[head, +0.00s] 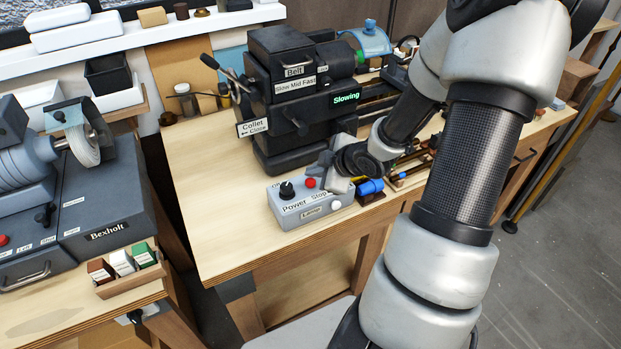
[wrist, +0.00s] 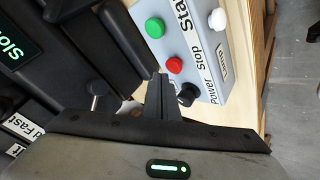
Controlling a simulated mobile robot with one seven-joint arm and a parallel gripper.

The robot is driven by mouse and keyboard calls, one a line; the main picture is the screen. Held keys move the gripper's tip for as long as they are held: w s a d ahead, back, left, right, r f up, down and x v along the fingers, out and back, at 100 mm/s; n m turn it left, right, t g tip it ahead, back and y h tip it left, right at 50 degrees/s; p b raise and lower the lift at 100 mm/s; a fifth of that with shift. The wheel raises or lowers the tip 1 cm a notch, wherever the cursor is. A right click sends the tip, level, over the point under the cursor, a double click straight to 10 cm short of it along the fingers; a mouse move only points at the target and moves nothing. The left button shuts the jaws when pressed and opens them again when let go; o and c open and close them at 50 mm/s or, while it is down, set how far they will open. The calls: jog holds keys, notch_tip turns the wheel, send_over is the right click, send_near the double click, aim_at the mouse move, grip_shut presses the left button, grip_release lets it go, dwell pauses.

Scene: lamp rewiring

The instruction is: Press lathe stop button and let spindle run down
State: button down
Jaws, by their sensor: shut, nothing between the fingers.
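The grey control box (head: 283,210) sits at the front of the wooden bench, with a black power knob (head: 287,190) and a red stop button (head: 310,183). In the wrist view, the red stop button (wrist: 175,65) lies just beyond my fingertips, beside a green button (wrist: 154,28). My gripper (head: 328,180) is shut and empty, over the right part of the box. Its closed fingers (wrist: 160,80) show beside the red button; I cannot tell if they touch it. The black lathe (head: 285,125) shows "Slowing" in green on its display (head: 346,98). The spindle is hard to make out.
A blue-grey Bexholt machine (head: 105,215) stands on the left bench, with a small tray of boxes (head: 130,265) in front. A blue cylinder (head: 370,187) lies right of the control box. The bench (head: 215,225) is clear left of the box.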

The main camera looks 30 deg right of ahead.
aim_at(314, 184)
notch_tip(314, 184, up, 5)
jog(key=p, duration=0.5)
dwell(0.8)
